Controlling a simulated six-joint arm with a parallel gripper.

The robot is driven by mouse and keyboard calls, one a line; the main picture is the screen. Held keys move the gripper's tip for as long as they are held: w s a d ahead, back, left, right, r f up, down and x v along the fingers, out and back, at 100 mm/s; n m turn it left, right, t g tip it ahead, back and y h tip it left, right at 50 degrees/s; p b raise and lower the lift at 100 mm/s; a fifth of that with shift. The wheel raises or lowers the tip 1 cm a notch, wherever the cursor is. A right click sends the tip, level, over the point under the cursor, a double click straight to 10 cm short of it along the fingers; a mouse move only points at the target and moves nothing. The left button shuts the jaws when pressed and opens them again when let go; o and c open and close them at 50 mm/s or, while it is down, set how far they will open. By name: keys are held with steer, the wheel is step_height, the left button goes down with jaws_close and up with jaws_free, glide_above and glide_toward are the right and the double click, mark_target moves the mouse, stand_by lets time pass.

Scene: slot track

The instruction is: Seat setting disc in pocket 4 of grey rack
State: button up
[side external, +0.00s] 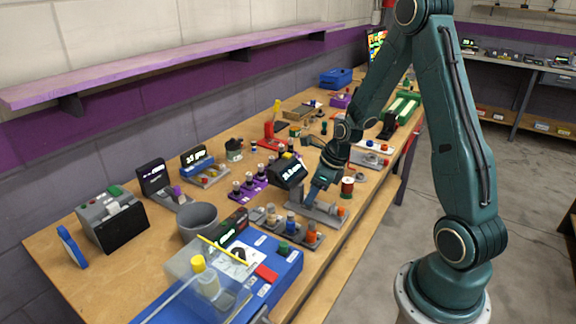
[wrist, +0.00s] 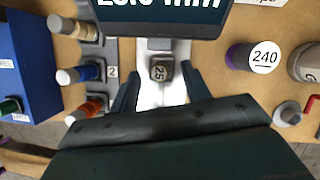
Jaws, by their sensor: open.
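A small dark piece marked "25" (wrist: 159,72), which looks like the setting disc, sits on a pale grey stand (wrist: 150,47) in front of a dark display in the wrist view. My gripper (wrist: 158,82) is open, with one finger on each side of this piece; I cannot tell if they touch it. In the side view my gripper (side external: 317,191) is low over the grey stand (side external: 325,217), and the piece is hidden. The grey rack (wrist: 111,72) is left in the wrist view, with a "2" label and white-, blue- and orange-topped pieces beside it. Pocket 4 cannot be made out.
The display (side external: 288,171) stands close behind my gripper. A purple-sided piece marked "240" (wrist: 252,57) is to the right in the wrist view. A blue box (wrist: 30,70) is at the far left. A grey bowl (side external: 198,221) stands on the crowded bench.

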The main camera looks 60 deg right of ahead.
steer(key=shift+x, duration=1.1)
steer(key=shift+c, duration=0.4)
jaws_close()
